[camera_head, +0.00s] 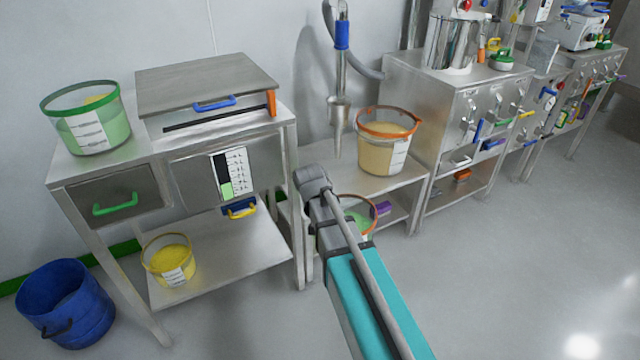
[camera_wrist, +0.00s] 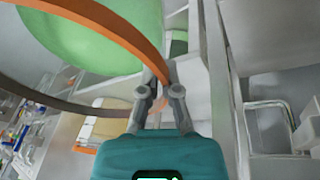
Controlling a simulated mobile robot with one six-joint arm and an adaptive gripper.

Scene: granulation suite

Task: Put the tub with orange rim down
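A tub with an orange rim and green contents (camera_head: 359,222) shows partly behind my arm in the head view, low in front of the steel table. In the wrist view its orange rim (camera_wrist: 105,20) curves close past the camera, with the green contents (camera_wrist: 90,42) inside. My gripper (camera_wrist: 160,82) has its fingers closed on either side of that rim and holds the tub by it. The tub's base is hidden, so I cannot tell whether it touches anything. A second orange-rimmed tub, with tan contents (camera_head: 385,150), stands upright on the steel table.
The steel table (camera_head: 345,179) has bare top beside the tan tub, under a hanging nozzle (camera_head: 340,115). At left, a bench holds a green-rimmed tub (camera_head: 88,125); a yellow tub (camera_head: 170,262) is on its lower shelf. A blue bucket (camera_head: 65,305) stands on the floor. Open floor lies right.

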